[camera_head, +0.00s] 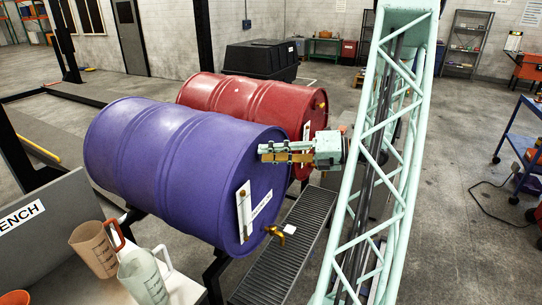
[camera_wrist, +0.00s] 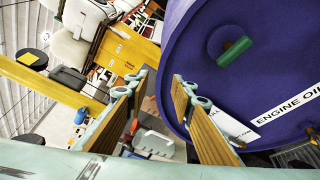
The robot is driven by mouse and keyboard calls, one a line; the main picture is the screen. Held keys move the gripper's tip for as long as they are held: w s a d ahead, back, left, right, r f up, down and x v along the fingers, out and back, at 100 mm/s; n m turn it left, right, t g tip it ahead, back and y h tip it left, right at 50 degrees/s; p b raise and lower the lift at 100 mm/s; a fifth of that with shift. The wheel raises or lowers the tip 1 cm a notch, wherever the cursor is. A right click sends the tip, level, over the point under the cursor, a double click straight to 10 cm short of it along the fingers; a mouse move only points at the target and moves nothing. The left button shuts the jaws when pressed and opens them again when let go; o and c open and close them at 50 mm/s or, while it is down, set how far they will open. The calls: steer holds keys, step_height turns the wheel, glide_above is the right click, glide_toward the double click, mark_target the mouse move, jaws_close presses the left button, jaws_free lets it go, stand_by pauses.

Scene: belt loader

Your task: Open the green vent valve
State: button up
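The green vent valve (camera_wrist: 234,52) shows in the wrist view as a short green bar handle in a dark round spot on the purple drum's end face. The purple drum (camera_head: 165,165) lies on its side in the head view, labelled ENGINE OIL in the wrist view. My gripper (camera_head: 262,152) is in front of the upper part of that face in the head view and hides the valve there. In the wrist view my gripper (camera_wrist: 160,80) has its fingers apart with nothing between them. The valve is above and right of the fingers, not touched.
A red drum (camera_head: 245,102) lies behind the purple one. A brass tap (camera_head: 275,232) sticks out low on the purple drum's face, over a dark grating (camera_head: 285,250). Jugs (camera_head: 97,250) stand on the bench at front left.

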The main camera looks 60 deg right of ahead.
steer(key=s+d+f+m+t+h, duration=0.3)
steer(key=s+d+f+m, duration=0.3)
steer(key=s+d+m, duration=0.2)
steer(key=shift+s+d+f+m+h, duration=0.2)
steer(key=shift+d+f+m+h, duration=0.2)
steer(key=shift+d+h, duration=0.7)
steer(key=shift+w+d, duration=0.1)
steer(key=shift+w+a+b, duration=0.2)
steer(key=shift+w+a, duration=0.05)
steer(key=shift+w, duration=2)
steer(key=shift+w+a+b, duration=0.15)
steer(key=shift+w+a, duration=0.05)
steer(key=shift+w, duration=2.05)
steer(key=shift+w+a+b, duration=0.2)
steer(key=shift+w+a, duration=0.05)
steer(key=shift+w, duration=2)
steer(key=shift+c, duration=0.7)
jaws_close()
